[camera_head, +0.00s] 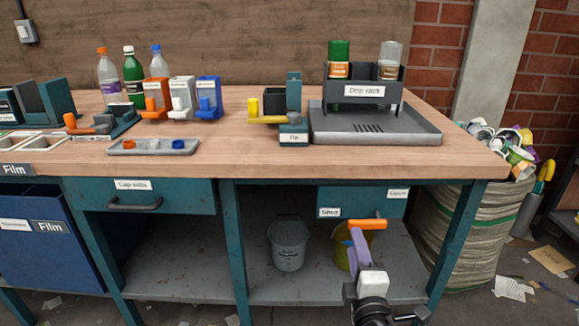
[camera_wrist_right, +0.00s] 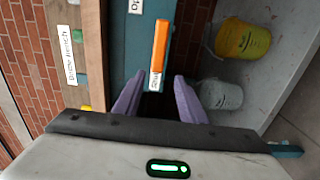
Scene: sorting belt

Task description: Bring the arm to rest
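My right gripper (camera_head: 358,228) is in front of the bench's lower right side in the head view. Its two purple fingers also show in the right wrist view (camera_wrist_right: 158,76), spread apart with nothing held between them. An orange lever (camera_head: 377,224) on a teal panel lies close beyond the fingertips and points towards the label "Shut". The lever (camera_wrist_right: 160,48) also shows in the wrist view, ahead of the gap between the fingers. I cannot tell how far the fingertips are from it. My left gripper is not in view.
The wooden bench (camera_head: 255,160) carries a drip rack (camera_head: 365,90), a grey tray (camera_head: 155,147), bottles and small dispensers. Below it, a grey bucket (camera_head: 288,245) and a yellow bucket (camera_head: 342,256) stand on a shelf. A full sack (camera_head: 480,225) stands at the right.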

